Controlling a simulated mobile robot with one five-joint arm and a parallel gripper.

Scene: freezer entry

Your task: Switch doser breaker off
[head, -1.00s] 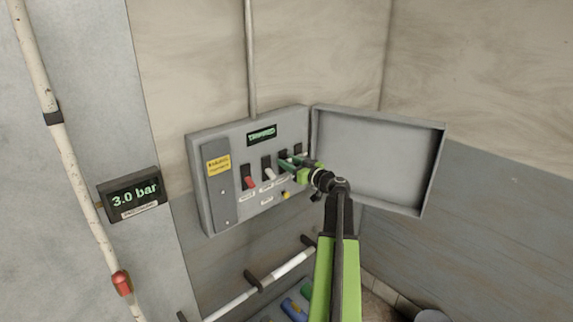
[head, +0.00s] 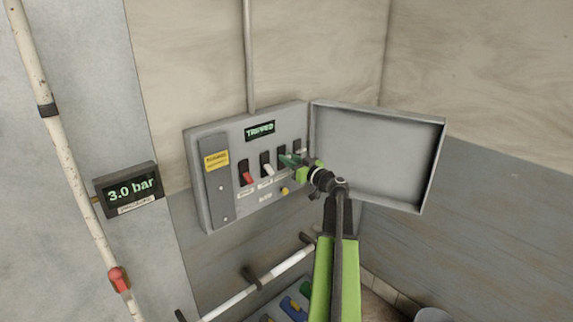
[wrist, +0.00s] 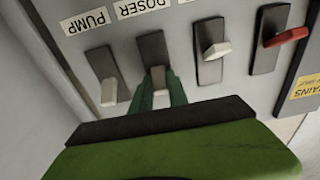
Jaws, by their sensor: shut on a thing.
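The doser breaker (wrist: 157,62) is a dark plate with a pale toggle, under the DOSER label (wrist: 142,8) in the wrist view. My gripper (wrist: 160,95) has its green fingers on either side of that toggle, shut on it. In the head view my gripper (head: 292,161) is at the right part of the open grey breaker panel (head: 212,222) and partly hides the doser and pump breakers. The pump breaker (wrist: 106,76) is beside it in the wrist view, with a pale toggle.
In the head view a breaker with a red toggle (head: 247,178) and one with a white toggle (head: 267,169) are left of my gripper. The panel display (head: 260,131) reads TRIPPED. The open panel door (head: 375,155) stands to the right. A white rail (head: 262,285) runs below.

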